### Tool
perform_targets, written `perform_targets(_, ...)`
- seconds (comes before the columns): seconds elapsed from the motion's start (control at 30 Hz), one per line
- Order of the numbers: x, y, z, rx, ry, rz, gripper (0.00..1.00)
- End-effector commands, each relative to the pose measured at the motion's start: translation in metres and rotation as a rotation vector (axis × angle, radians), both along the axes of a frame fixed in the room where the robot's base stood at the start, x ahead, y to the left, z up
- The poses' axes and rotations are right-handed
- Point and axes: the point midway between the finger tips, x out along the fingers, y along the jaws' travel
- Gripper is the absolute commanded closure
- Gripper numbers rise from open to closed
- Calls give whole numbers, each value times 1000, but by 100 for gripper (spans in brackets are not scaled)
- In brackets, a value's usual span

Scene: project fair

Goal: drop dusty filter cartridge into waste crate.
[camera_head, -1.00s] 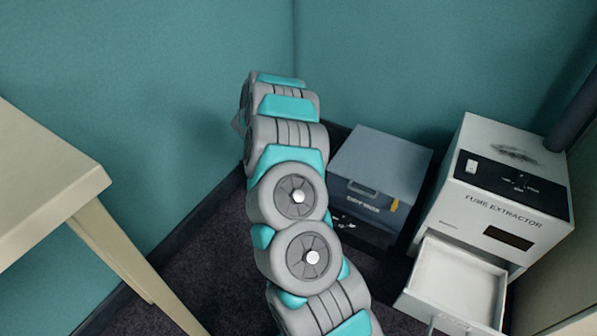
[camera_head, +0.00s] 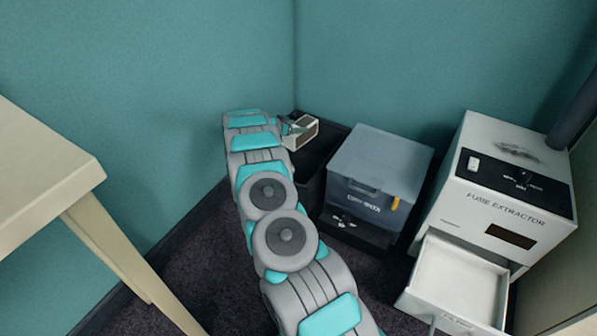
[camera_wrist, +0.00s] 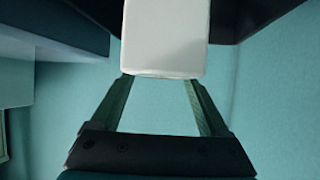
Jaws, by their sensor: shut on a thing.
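The filter cartridge (camera_head: 302,132) is a pale block with a darker grille-like face in the head view. It fills the top middle of the wrist view (camera_wrist: 165,35) as a plain white block. My gripper (camera_head: 287,126) is shut on it, with one finger at each side in the wrist view (camera_wrist: 161,77). A dark open-topped box (camera_head: 313,166), which looks like the waste crate, stands in the corner. The cartridge appears above its back part; the exact height is unclear. My arm hides the crate's left side, and its inside is too dark to read.
A blue-grey lidded box (camera_head: 378,170) stands right of the crate on a dark base. The white fume extractor (camera_head: 500,200) is farther right, its drawer (camera_head: 456,280) pulled out. A cream table (camera_head: 45,185) is at left. Teal walls meet behind the crate.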

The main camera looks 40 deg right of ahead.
Motion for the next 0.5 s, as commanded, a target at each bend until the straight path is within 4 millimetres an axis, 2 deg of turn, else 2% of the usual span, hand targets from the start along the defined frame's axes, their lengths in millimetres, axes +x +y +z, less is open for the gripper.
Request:
perform_targets(0.03,0,0,-9,0,1,0,100)
perform_targets(0.3,0,0,-40,0,1,0,100)
perform_targets(0.5,0,0,-48,-1,0,0,100)
